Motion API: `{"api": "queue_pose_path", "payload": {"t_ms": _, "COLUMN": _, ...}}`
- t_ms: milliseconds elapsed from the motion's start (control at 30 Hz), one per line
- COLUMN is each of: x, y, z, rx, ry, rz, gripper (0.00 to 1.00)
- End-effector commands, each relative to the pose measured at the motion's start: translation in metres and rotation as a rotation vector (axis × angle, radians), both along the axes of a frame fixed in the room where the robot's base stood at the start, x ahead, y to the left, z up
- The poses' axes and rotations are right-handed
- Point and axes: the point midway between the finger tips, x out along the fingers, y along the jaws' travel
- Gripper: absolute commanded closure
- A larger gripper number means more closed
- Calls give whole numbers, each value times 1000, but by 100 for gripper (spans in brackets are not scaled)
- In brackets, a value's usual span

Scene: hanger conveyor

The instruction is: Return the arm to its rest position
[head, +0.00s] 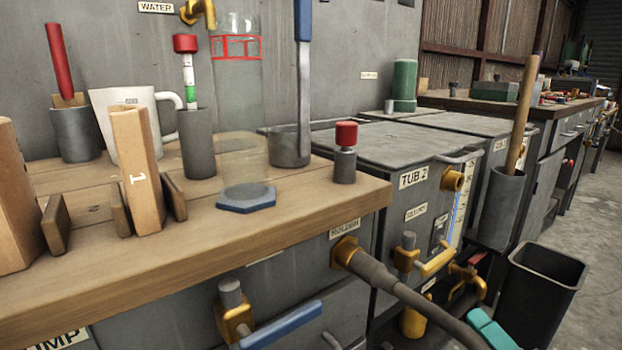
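Neither my arm nor my gripper shows in the head view, so I cannot see the arm's pose or whether the gripper is open, shut or holding anything. The task names no other object.
Tubs (370,150) and an open black bin (543,285) stand right. Floor (603,235) is clear at far right.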

Motion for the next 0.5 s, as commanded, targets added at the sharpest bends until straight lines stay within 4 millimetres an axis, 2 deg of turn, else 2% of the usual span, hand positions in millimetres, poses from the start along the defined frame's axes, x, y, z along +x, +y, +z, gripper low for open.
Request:
{"api": "queue_pose_path", "payload": {"t_ms": 33, "x": -5, "y": 9, "z": -24, "rx": -86, "ry": 71, "rz": 13, "gripper": 62}}
{"api": "queue_pose_path", "payload": {"t_ms": 167, "x": -33, "y": 26, "z": -100, "rx": -377, "ry": 291, "rz": 73, "gripper": 62}}
{"api": "queue_pose_path", "payload": {"t_ms": 200, "x": -47, "y": 29, "z": -124, "rx": -472, "ry": 365, "rz": 102, "gripper": 62}}
{"api": "queue_pose_path", "payload": {"t_ms": 300, "x": -88, "y": 30, "z": -179, "rx": -703, "ry": 549, "rz": 191, "gripper": 62}}
{"api": "queue_pose_path", "payload": {"t_ms": 400, "x": -136, "y": 24, "z": -221, "rx": -902, "ry": 722, "rz": 294, "gripper": 62}}
{"api": "queue_pose_path", "payload": {"t_ms": 500, "x": -182, "y": 14, "z": -248, "rx": -1062, "ry": 872, "rz": 399, "gripper": 62}}
